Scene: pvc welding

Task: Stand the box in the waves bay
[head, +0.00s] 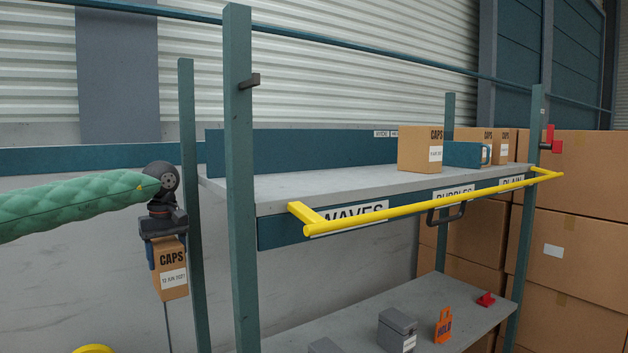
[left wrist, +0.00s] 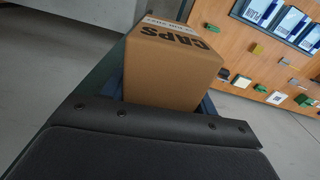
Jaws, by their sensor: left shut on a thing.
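A brown cardboard box (head: 170,276) printed CAPS hangs upright, slightly tilted, in my left gripper (head: 166,240) at the left of the head view. The box fills the middle of the left wrist view (left wrist: 175,70), held between the jaws. The gripper and box are left of the shelf's front left post, apart from the shelf. The waves bay is the left part of the upper shelf (head: 290,190), marked by a WAVES label (head: 350,214); its visible surface is empty. My right gripper is not in view.
A yellow bar (head: 420,206) runs along the shelf's front edge. Green posts (head: 240,180) stand at the corners. Another CAPS box (head: 418,150) stands farther right on the shelf.

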